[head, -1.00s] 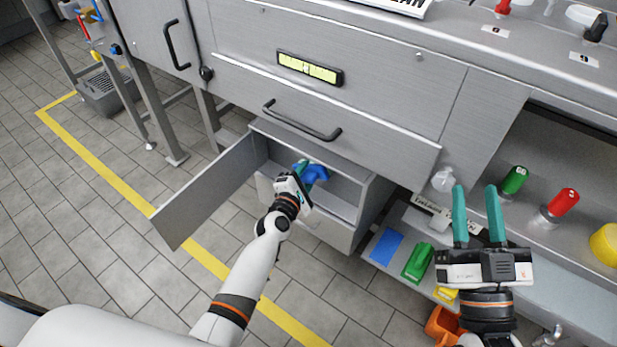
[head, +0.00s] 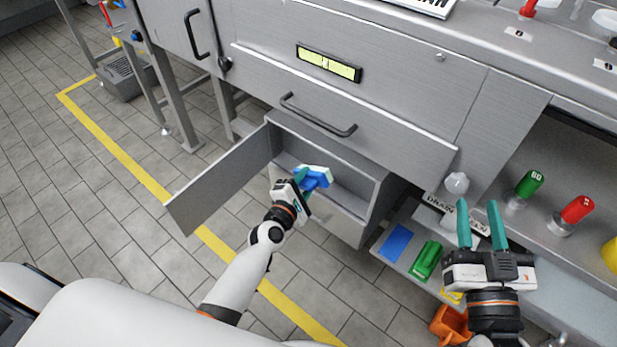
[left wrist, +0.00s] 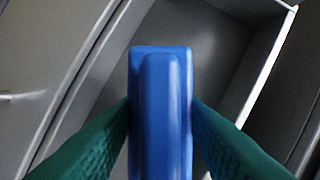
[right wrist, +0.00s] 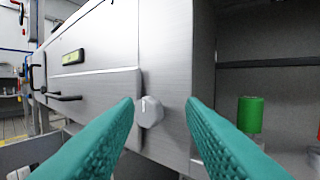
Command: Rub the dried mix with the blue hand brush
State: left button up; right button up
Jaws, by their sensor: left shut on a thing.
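The blue hand brush (head: 318,180) is in my left gripper (head: 303,182), in front of and above the open compartment under the drawer. Its white bristle side faces up and away in the head view. In the left wrist view the blue brush handle (left wrist: 160,110) sits between both green fingers, which press on its sides. My right gripper (head: 478,225) is open and empty, at the right in front of the lower shelf. The right wrist view shows its fingers (right wrist: 160,125) apart with nothing between them. I cannot make out any dried mix.
The compartment's open door (head: 220,180) stands out to the left. A black drawer handle (head: 318,115) juts out above. The lower shelf holds a blue item (head: 397,242) and a green item (head: 427,260).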

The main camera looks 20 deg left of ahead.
pick_arm(q)
jog(key=shift+s+a, duration=0.3)
jog(key=shift+s, duration=0.4)
jog(key=shift+s+a, duration=0.25)
jog(key=shift+s, duration=0.45)
pick_arm(e)
jog(key=shift+f+g, duration=0.4)
jog(key=shift+f, duration=0.1)
jog(key=shift+d, duration=0.1)
